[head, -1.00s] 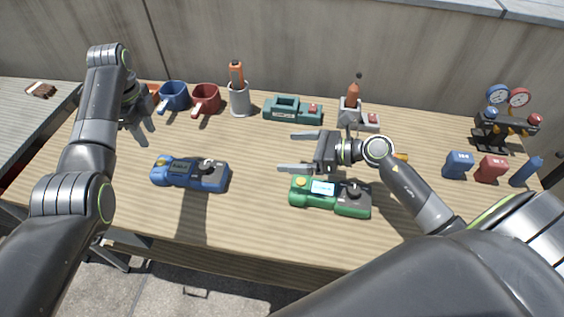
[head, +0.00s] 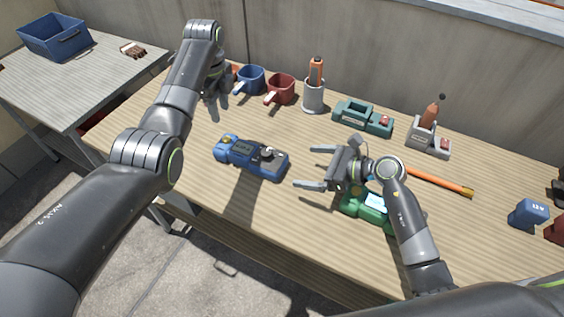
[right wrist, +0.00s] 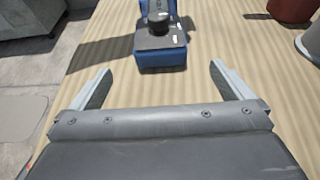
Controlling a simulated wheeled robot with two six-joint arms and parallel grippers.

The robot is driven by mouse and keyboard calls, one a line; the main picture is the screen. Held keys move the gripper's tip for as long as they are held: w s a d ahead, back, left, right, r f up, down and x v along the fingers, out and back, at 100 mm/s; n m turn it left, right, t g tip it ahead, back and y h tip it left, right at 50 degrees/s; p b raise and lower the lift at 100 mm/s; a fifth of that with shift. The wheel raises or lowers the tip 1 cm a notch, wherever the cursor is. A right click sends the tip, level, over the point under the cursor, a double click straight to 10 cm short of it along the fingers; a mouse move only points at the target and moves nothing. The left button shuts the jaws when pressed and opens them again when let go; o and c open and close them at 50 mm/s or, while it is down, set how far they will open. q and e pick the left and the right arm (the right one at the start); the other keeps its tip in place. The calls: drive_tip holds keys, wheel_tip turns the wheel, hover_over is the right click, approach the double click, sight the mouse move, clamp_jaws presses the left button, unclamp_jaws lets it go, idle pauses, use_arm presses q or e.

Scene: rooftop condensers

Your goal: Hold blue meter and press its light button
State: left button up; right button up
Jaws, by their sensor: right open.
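The blue meter (head: 251,157) lies flat on the wooden table, left of my right gripper. It has a dark dial on its right part and a yellow button (head: 226,140) at its left end. My right gripper (head: 308,167) is open and empty, its fingers pointing left toward the meter but apart from it. In the right wrist view the meter's dial end (right wrist: 161,45) shows ahead, between and beyond the open fingers (right wrist: 160,85). My left gripper (head: 216,97) hangs near the mugs at the back left, partly behind its own arm; its jaws are unclear.
A green meter (head: 366,208) lies partly under my right arm. Blue and red mugs (head: 281,89), an orange-handled tool in a cup (head: 314,96), a teal holder (head: 362,117) and a grey stand (head: 428,138) line the back. A blue bin (head: 55,37) sits on the side table.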

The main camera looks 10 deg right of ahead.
sight(284, 164)
drive_tip(key=x, duration=0.9)
drive_tip(key=shift+w+a+f, duration=0.1)
drive_tip(key=shift+w+a, duration=0.05)
drive_tip(key=shift+w, duration=0.05)
use_arm(q)
drive_tip(key=shift+c, duration=0.3)
use_arm(e)
drive_tip(key=c, duration=1.3)
use_arm(q)
clamp_jaws()
idle(0.3)
